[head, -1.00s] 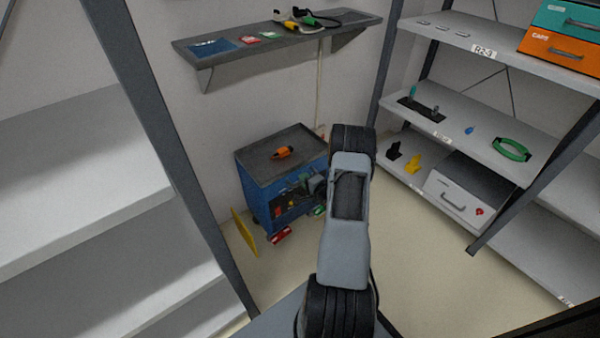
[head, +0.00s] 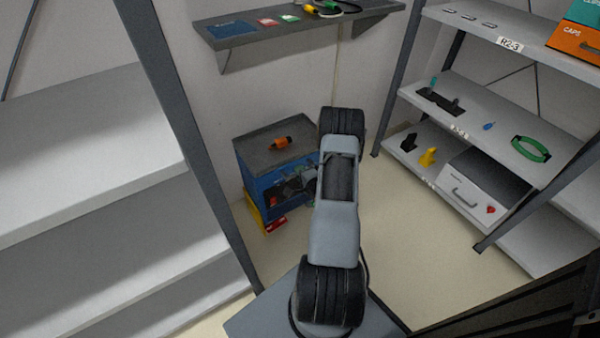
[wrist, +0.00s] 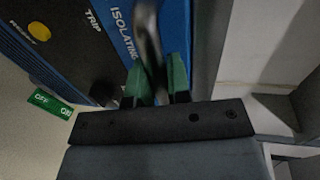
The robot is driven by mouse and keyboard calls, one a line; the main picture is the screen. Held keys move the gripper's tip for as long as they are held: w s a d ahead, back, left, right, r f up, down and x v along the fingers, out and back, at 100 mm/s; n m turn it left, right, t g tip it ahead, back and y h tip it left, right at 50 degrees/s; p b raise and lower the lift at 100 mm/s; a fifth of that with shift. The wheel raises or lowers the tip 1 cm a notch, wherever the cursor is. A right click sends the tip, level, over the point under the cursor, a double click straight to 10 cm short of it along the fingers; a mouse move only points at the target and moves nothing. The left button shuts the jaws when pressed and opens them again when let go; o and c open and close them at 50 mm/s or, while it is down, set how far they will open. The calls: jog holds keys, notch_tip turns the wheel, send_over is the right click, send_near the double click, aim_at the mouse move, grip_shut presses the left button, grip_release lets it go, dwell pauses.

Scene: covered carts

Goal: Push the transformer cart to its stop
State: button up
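The transformer cart (head: 258,180) is a blue cart with a dark top, standing on the floor near the back wall. In the wrist view its blue side (wrist: 121,30) reads "ISOLATING", beside a dark panel marked "TRIP". A grey metal handle (wrist: 149,38) runs down between the green fingertips of my gripper (wrist: 158,84). The fingers lie close on both sides of the handle and look shut on it.
A wall shelf (head: 300,36) hangs above. A white rack (head: 85,160) stands at the left, another rack (head: 525,190) at the right. The floor (head: 400,215) between my arm and the right rack is clear.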

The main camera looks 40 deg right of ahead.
jog(key=shift+o, duration=1.4)
jog(key=shift+a, duration=0.25)
jog(key=shift+o, duration=0.7)
jog(key=shift+d, duration=0.1)
jog(key=p+v, duration=0.3)
jog(key=v, duration=1)
jog(key=shift+s, duration=0.35)
